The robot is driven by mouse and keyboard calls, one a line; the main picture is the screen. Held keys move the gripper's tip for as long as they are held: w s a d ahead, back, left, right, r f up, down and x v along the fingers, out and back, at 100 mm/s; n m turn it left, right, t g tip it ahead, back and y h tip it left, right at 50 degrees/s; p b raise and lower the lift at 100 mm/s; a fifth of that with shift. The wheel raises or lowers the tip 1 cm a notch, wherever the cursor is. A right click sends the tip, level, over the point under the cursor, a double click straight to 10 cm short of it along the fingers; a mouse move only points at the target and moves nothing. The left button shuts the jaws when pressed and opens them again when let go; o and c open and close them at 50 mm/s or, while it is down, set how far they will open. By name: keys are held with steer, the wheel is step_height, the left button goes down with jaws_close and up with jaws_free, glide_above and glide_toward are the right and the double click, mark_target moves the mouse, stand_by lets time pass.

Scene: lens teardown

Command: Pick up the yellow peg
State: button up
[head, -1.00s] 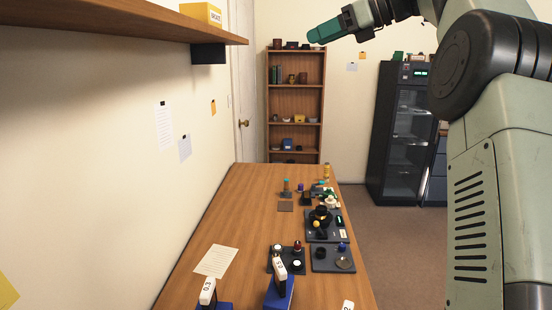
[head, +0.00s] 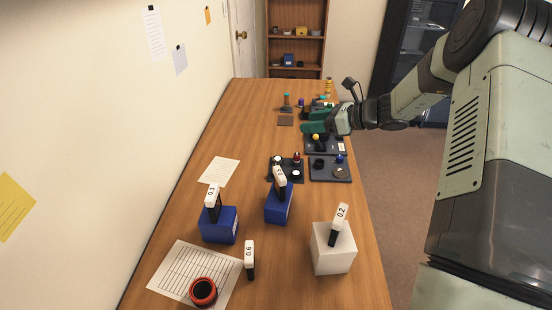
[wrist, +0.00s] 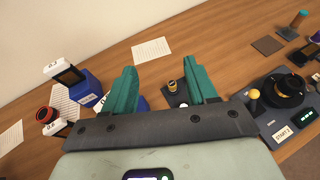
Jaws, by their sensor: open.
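A small yellow rounded piece (head: 316,136), which looks like the top of the yellow peg, stands by black parts on a dark tray (head: 333,151). In the wrist view the yellow piece (wrist: 254,93) is right of my fingers, beside a black ring-shaped part (wrist: 285,90); its lower part is hard to make out. My gripper (head: 304,127) has green fingers and hangs above the far side of that tray. In the wrist view my gripper (wrist: 160,67) is open, with nothing held between its fingers. The gripper hides part of the tray's back.
Another dark tray (head: 318,174) and a pad with knobs (head: 284,176) lie nearer. Blue blocks (head: 219,226), a white block (head: 333,250) and a red-rimmed cup (head: 203,291) stand at the front. Small items crowd the back right.

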step_height(320, 180, down, 17)
steer(key=shift+a+r, duration=0.1)
steer(key=shift+r, duration=0.1)
steer(key=x, duration=0.5)
steer(key=shift+w+x, duration=0.15)
steer(key=shift+x, duration=1.25)
steer(key=shift+w+x, duration=0.2)
steer(key=shift+x, duration=1.25)
jaws_close()
